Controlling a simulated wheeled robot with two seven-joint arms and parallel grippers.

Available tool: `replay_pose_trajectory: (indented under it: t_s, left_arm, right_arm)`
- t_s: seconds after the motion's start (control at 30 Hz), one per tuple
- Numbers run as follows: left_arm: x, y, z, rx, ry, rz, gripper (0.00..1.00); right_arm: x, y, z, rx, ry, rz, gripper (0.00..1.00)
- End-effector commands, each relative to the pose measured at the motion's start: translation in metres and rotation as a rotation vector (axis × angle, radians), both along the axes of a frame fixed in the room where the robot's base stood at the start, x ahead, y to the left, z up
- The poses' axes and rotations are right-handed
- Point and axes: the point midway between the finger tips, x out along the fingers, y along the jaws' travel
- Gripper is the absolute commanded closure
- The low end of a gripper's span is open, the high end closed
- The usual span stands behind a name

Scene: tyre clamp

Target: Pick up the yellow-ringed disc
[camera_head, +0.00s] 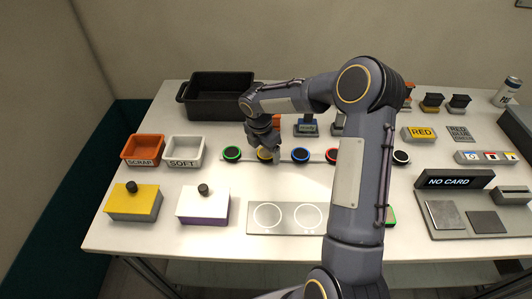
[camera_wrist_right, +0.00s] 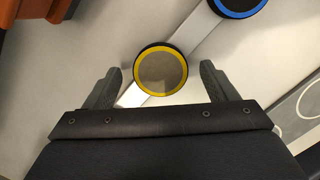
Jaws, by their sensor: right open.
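The yellow-ringed disc (camera_wrist_right: 161,72) is a dark round disc with a yellow rim. It lies on a pale strip (camera_wrist_right: 195,36) in the right wrist view, just beyond and between the two fingertips. In the head view the disc (camera_head: 264,154) is partly covered by my right gripper (camera_head: 268,158), which points down over it. My right gripper also shows in the right wrist view (camera_wrist_right: 160,82); its fingers are open on either side of the disc and hold nothing. My left gripper is not in view.
A green-ringed disc (camera_head: 232,153) and a blue-ringed disc (camera_head: 300,155) flank it closely on the strip. A red-ringed disc (camera_head: 332,155) sits farther right. SCRAP (camera_head: 142,150) and SOFT (camera_head: 184,151) bins stand left. A black crate (camera_head: 217,98) stands behind.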

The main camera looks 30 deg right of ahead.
Motion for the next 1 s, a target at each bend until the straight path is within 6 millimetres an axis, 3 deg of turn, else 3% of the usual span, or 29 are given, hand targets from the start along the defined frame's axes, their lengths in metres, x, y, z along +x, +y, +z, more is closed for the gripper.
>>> replay_pose_trajectory:
  t_s: [0.2, 0.57, 1.0]
  left_arm:
    - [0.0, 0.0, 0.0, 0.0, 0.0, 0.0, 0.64]
    - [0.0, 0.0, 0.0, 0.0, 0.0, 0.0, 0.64]
    - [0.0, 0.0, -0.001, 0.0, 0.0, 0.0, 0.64]
  right_arm:
    - [0.0, 0.0, -0.001, 0.0, 0.0, -0.001, 0.22]
    - [0.0, 0.0, 0.0, 0.0, 0.0, -0.002, 0.69]
    - [0.001, 0.0, 0.011, 0.0, -0.004, -0.003, 0.69]
